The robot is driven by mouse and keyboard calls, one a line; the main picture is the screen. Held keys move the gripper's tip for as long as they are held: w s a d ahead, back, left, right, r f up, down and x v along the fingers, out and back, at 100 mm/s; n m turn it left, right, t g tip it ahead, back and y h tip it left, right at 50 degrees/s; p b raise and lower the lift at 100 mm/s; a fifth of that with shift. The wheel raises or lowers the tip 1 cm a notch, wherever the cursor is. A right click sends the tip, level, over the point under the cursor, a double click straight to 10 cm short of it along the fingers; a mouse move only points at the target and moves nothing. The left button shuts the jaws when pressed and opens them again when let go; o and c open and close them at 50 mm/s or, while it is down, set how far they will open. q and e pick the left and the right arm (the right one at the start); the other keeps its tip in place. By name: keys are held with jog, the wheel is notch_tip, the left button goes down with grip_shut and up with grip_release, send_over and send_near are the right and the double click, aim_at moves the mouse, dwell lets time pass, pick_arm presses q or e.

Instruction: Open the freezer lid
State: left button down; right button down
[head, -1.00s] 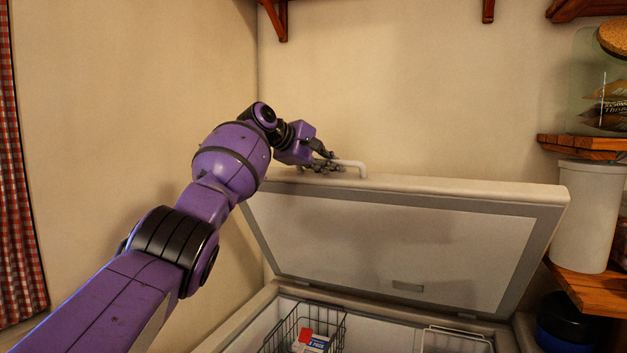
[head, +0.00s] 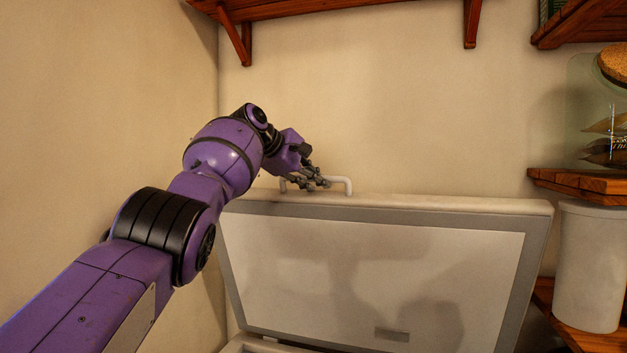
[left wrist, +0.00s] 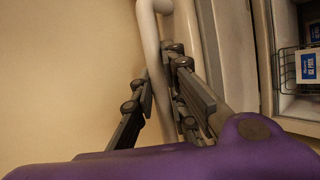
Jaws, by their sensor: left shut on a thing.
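The freezer lid (head: 400,265) stands raised and steeply tilted, its pale inner panel facing me in the head view. A white bar handle (head: 347,186) sits on the lid's top edge. My left gripper (head: 318,184) is at this handle, with its fingers shut around the bar. In the left wrist view, the handle (left wrist: 150,50) runs between the two dark fingers. The freezer body (head: 255,345) shows only as a thin rim at the bottom of the head view. My right gripper is not in view.
A basket (left wrist: 287,72) with a blue and white box (left wrist: 306,66) shows inside the freezer in the left wrist view. Wooden shelves (head: 580,183) with a white canister (head: 588,265) stand at the right. A bracketed shelf (head: 340,10) hangs above the lid.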

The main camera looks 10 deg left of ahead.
pick_arm(q)
jog(key=shift+f, duration=0.3)
jog(key=c, duration=1.7)
grip_release()
jog(key=shift+c, duration=0.2)
jog(key=shift+r, duration=0.1)
jog(key=shift+a+r, duration=0.1)
jog(key=shift+s+a+r, duration=0.1)
jog(key=shift+s+r, duration=0.05)
jog(key=shift+s, duration=0.05)
jog(key=v, duration=1.1)
jog(key=shift+s+r, duration=0.1)
